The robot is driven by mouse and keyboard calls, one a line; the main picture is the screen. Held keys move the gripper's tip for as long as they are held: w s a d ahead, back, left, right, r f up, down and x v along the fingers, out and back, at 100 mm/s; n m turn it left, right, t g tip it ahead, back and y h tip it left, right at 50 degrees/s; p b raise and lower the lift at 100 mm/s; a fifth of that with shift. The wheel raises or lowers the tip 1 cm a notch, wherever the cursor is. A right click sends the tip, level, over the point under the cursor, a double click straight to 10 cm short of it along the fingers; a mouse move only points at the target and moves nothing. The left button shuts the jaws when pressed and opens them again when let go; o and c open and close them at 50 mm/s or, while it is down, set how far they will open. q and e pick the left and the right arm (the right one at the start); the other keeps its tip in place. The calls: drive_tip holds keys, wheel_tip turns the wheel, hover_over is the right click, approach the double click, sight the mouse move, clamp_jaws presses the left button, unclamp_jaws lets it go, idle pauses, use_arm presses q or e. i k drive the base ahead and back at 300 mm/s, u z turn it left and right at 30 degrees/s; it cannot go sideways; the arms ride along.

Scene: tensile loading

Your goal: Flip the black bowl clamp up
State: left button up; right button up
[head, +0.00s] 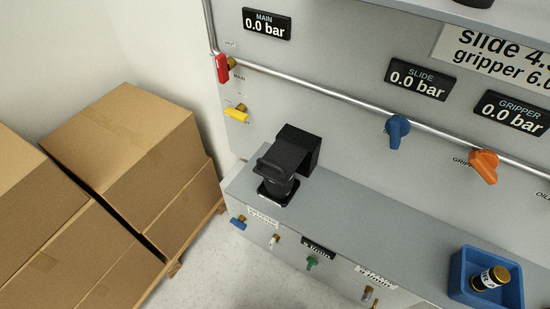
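A black device with a bowl-like cup (276,188) stands on the left end of the grey ledge. A dark looped clamp bar (275,169) lies across the front of the cup, below a black block-shaped head (297,149) fixed by the panel. The clamp appears to be down against the cup, but the dark parts blend together. Neither of my grippers shows in the head view.
The grey panel carries a red valve handle (222,68), a yellow one (236,114), a blue one (397,130) and an orange one (484,166). A blue bin (462,278) holds a small black cylinder (490,279). Cardboard boxes (125,140) stand at left.

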sight(281, 156)
drive_tip(key=u, duration=1.4)
drive_tip(key=k, duration=0.9)
drive_tip(key=z, duration=1.6)
drive_tip(key=i, duration=0.5)
